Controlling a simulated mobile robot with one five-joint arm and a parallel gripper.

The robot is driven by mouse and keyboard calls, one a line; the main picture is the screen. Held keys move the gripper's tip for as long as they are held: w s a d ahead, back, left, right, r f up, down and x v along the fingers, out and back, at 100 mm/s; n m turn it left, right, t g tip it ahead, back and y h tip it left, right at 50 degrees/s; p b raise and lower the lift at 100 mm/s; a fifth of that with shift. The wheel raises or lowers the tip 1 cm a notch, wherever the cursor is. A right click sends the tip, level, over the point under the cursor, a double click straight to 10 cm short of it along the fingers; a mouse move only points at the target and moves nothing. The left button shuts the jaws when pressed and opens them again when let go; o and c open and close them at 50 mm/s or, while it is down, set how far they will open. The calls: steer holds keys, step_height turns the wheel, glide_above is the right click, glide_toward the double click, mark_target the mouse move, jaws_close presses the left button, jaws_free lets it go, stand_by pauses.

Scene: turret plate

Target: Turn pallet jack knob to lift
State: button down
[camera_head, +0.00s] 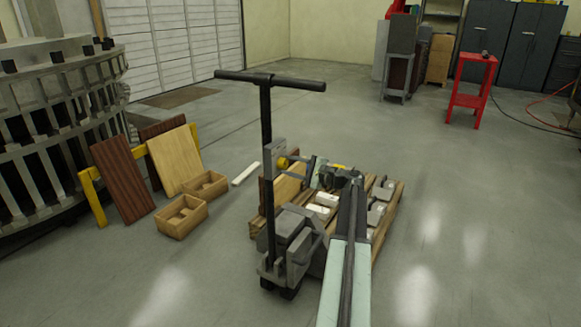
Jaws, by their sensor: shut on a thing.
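The pallet jack (297,229) stands in the middle of the floor, with a dark upright pole and a T-shaped handle (270,80). A small yellow knob (283,162) sits on a grey plate (274,152) partway up the pole. My gripper (293,159) reaches in from the right at the knob's height and is shut on it. The fingertips are small in this view, so the exact grip and the knob's angle are hard to make out.
A wooden pallet (381,225) carrying grey and white parts lies behind the jack under my arm. Wooden boxes (181,216) and leaning boards (175,160) stand at the left. A red stand (472,90) is at the back right. The right floor is open.

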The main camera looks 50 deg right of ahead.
stand_by(0.3)
steer(key=c, duration=0.8)
jaws_free()
steer(key=shift+s, duration=0.1)
steer(key=v, duration=0.7)
steer(key=shift+s+d+f, duration=0.1)
steer(key=shift+s, duration=0.2)
